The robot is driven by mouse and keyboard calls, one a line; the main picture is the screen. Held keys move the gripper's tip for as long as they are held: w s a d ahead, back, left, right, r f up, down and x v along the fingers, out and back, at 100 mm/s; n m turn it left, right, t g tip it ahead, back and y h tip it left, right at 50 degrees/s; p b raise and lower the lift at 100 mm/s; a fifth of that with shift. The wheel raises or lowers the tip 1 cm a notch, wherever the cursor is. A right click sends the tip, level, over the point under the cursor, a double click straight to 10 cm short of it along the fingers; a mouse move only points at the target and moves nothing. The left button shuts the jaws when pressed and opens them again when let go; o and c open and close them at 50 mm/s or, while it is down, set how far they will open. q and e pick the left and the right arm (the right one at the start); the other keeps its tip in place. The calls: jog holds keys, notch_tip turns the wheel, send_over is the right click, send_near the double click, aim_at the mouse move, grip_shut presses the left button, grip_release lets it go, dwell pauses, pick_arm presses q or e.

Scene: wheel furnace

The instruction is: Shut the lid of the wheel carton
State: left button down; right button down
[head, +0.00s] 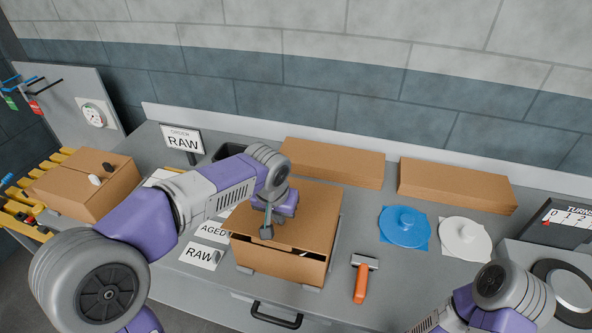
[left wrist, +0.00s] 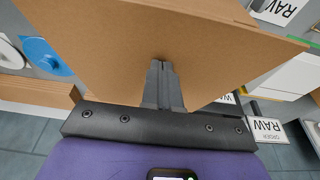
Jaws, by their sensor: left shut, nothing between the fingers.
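The wheel carton (head: 275,264) is a brown cardboard box in the middle of the bench. Its lid (head: 312,212) lies over the top, nearly flat, with a narrow dark gap along the front edge. My left gripper (head: 267,232) is shut and empty, its fingertips at the lid's top near the front left; I cannot tell if they touch. In the left wrist view the shut fingers (left wrist: 162,70) point at the brown lid (left wrist: 220,50), which fills much of the picture. My right arm shows at the lower right, but its gripper is out of view.
An orange-handled tool (head: 361,282) lies right of the carton. A blue disc (head: 404,228) and a white disc (head: 464,240) lie further right. Two long brown boxes (head: 332,162) (head: 455,184) stand behind. Another carton (head: 85,185) is at the left, with RAW and AGED signs between.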

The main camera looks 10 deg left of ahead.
aim_at(278, 226)
pick_arm(q)
jog(key=f+b, duration=0.1)
jog(key=s+f+b, duration=0.1)
jog(key=f, duration=0.1)
jog(key=shift+f, duration=0.15)
notch_tip(278, 226, down, 2)
jog(key=shift+s+f+b, duration=0.1)
jog(key=shift+f+b, duration=0.05)
jog(key=shift+b, duration=0.9)
jog(key=p+v, duration=0.2)
jog(key=v, duration=0.1)
jog(key=w+p+v, duration=0.1)
jog(key=p+v, duration=0.2)
jog(key=w+p+v, duration=0.1)
jog(key=p+v, duration=0.2)
jog(key=shift+r, duration=0.4)
jog(key=shift+w+f, duration=0.1)
